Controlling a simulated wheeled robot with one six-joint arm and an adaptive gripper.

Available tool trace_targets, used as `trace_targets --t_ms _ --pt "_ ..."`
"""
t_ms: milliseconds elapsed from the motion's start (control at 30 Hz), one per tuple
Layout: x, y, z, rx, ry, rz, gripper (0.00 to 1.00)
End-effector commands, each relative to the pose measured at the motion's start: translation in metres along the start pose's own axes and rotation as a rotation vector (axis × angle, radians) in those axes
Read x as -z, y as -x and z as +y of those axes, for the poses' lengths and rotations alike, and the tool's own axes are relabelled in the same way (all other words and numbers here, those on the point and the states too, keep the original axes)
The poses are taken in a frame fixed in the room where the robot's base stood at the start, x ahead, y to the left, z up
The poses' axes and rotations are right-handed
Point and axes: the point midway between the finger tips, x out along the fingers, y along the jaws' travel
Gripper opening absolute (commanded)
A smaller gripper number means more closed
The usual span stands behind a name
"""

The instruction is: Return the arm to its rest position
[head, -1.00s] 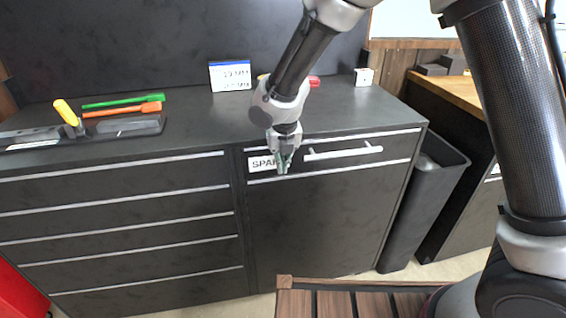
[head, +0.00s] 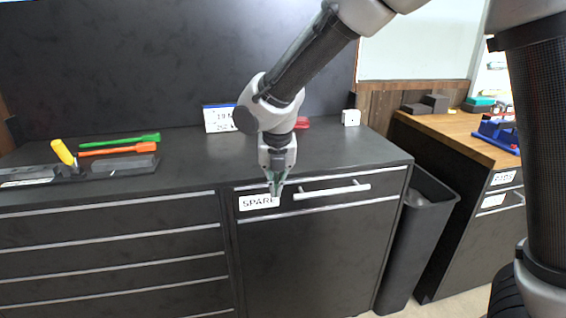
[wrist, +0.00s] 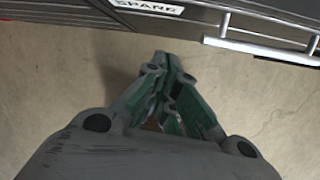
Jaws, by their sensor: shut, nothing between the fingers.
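The drawer looks closed.
On the counter (head: 200,160) lie an orange tool (head: 118,149), a green tool (head: 120,139) and a yellow-handled tool (head: 63,152). A white sign (head: 219,118) stands behind. A dark bin (head: 412,240) and a wooden-topped bench (head: 460,130) are at right.

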Motion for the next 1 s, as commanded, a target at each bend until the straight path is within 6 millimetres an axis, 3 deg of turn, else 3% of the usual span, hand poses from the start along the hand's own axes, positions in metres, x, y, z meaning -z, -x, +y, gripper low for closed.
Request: trace_targets --t_ms 167,267,367,467,600,700,800,933,967,1000 --pt "0.026 -0.009 -0.022 0.080 -0.513 0.055 0.00" --pt "0.048 0.001 -0.048 0.143 -0.886 0.071 0.00" --pt "0.062 0.024 -0.091 0.190 -1.310 0.063 0.00" --pt "0.077 0.054 -0.149 0.224 -1.780 0.044 0.00" --pt "0.110 0.098 -0.232 0.227 -2.403 0.016 0.00" --pt "0.139 0.123 -0.280 0.186 -2.739 0.007 0.00" --pt "0.167 0.143 -0.317 0.097 -2.960 0.003 0.00" --pt "0.191 0.166 -0.351 -0.070 -3.113 -0.028 0.00" --pt "0.195 0.171 -0.357 0.108 3.139 0.040 0.00" --pt "0.198 0.177 -0.364 0.153 3.104 0.055 0.00"
